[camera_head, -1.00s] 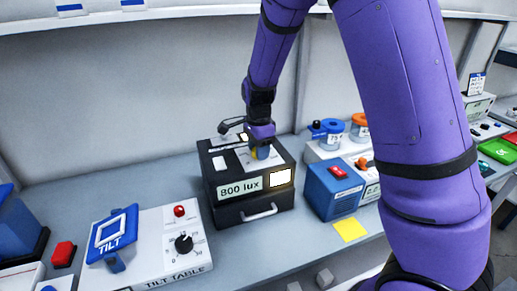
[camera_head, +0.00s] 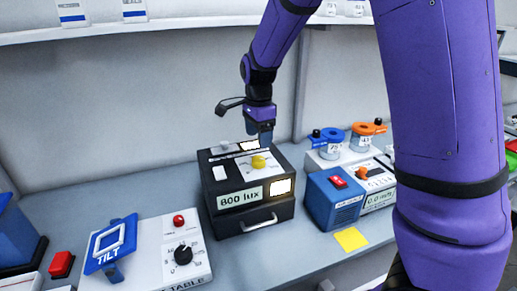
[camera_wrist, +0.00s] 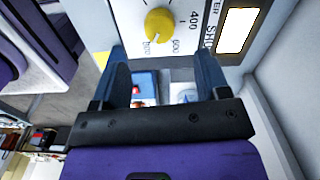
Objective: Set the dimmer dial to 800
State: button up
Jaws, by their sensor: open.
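The dimmer dial is a yellow knob (camera_head: 258,161) on top of a black box (camera_head: 226,183). The box's front display (camera_head: 241,194) reads "800 lux", and a lit panel (camera_head: 281,187) glows beside it. In the wrist view the yellow knob (camera_wrist: 159,26) sits on a white scale plate with printed numbers, including 400. My gripper (camera_head: 265,138) is above the knob and apart from it. In the wrist view my gripper's two fingers (camera_wrist: 161,72) are spread with nothing between them, just short of the knob.
A tilt table (camera_head: 150,250) with a black knob stands at the left front. A blue box (camera_head: 330,200) with a red switch stands to the right, with a yellow note (camera_head: 350,239) in front. A shelf (camera_head: 200,30) runs along the back wall.

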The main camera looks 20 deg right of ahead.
jog(key=shift+r, duration=1.4)
jog(key=s+d+r+n+t+y, duration=0.1)
jog(key=s+d+r+n, duration=0.25)
jog(key=s+r, duration=0.3)
jog(key=s+d+r+n+t, duration=0.1)
jog(key=s+d+r+n, duration=0.1)
jog(key=s+r+n, duration=0.45)
jog(key=s+d+n+t+h, duration=0.1)
jog(key=s+n+t, duration=0.2)
jog(key=s, duration=1.3)
jog(key=n, duration=0.3)
jog(key=shift+s+d+n, duration=0.2)
jog(key=shift+n, duration=0.1)
jog(key=shift+c, duration=0.5)
